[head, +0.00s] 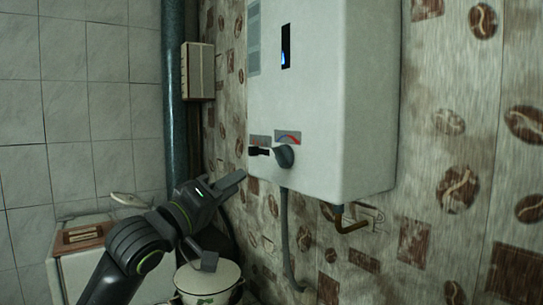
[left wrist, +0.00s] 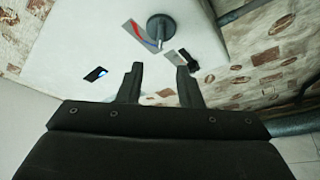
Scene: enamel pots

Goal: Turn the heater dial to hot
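The white heater (head: 315,90) hangs on the wall in the head view, and its front fills the upper left wrist view (left wrist: 85,45). Its round grey dial (head: 284,156) sits low on the front, by a label with a blue-to-red arc (head: 287,137). A small black lever (head: 259,151) is left of the dial. My left gripper (head: 228,216) is open and empty, below and left of the dial, apart from it. Its two fingers show spread in the left wrist view (left wrist: 157,68). My right gripper is out of view.
A white enamel pot (head: 208,283) stands below my left gripper. A grey hose (head: 286,235) and a brass pipe (head: 352,224) hang under the heater. A dark vertical pipe (head: 174,100) and a beige box (head: 197,71) are at the left. The space before the heater is clear.

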